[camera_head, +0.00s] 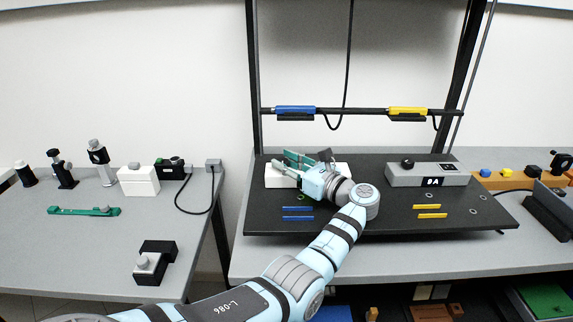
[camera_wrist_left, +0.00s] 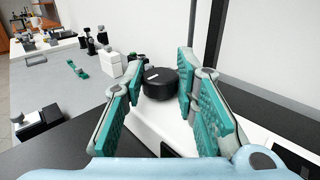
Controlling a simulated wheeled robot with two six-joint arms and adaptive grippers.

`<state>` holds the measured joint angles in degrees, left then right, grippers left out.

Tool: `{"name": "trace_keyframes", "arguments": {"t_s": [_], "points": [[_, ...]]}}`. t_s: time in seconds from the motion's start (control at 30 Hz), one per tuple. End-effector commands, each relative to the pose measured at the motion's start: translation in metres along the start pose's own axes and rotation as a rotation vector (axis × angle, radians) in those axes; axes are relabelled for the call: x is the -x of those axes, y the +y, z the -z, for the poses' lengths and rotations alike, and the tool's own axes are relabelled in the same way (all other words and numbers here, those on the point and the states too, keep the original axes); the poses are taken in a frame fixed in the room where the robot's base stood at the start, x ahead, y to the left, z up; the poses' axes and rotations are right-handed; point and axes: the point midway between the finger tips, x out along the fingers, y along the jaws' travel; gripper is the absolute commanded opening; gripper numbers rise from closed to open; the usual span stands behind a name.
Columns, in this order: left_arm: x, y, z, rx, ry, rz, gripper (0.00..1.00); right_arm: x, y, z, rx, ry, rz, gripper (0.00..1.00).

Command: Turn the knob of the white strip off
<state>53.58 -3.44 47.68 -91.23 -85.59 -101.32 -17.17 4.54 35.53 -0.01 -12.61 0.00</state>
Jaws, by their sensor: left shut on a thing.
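The white strip (camera_head: 280,178) lies on the black board, partly hidden behind my left gripper. It also shows below the fingers in the left wrist view (camera_wrist_left: 172,127). Its black round knob (camera_wrist_left: 160,83) has a white mark on top, pointing to the left and slightly up. My left gripper (camera_head: 297,162) comes in from the front, with teal finger pads. In the left wrist view the fingers (camera_wrist_left: 157,92) stand on either side of the knob, and the gripper is shut on it. In the head view the knob is mostly hidden by the gripper. My right gripper is not in view.
A grey box (camera_head: 427,176) with a black knob and a display stands on the right of the board. Blue bars (camera_head: 298,208) and yellow bars (camera_head: 430,206) lie in front. A rail (camera_head: 350,110) crosses above. The left table (camera_head: 100,240) holds several optics parts.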

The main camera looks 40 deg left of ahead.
Motion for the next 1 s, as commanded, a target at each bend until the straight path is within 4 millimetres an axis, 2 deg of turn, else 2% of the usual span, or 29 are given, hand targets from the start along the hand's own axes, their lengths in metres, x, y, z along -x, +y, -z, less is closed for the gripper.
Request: {"name": "trace_keyframes", "arguments": {"t_s": [0.07,0.1,0.2,0.47,0.57,0.67,0.9,1.0], "points": [[0.000,0.000,0.001,-0.002,0.002,0.000,0.00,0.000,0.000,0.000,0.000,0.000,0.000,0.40],[0.000,0.000,0.001,-0.002,0.002,0.000,0.33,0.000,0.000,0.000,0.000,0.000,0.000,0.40],[0.000,0.000,0.001,-0.002,0.002,0.000,0.47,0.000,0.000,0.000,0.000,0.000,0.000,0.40],[0.000,0.000,0.001,-0.001,0.001,0.001,0.47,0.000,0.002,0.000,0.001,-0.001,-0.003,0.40],[0.006,0.000,0.001,-0.001,0.002,0.002,0.47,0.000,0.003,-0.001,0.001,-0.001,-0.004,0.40],[0.024,-0.001,0.001,0.000,0.003,0.004,0.47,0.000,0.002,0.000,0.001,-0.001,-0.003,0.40],[0.090,-0.001,0.001,-0.001,0.003,0.004,0.47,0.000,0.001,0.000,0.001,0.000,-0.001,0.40],[0.109,-0.001,0.001,-0.002,0.003,0.002,0.47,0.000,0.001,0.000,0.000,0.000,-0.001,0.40]]}}
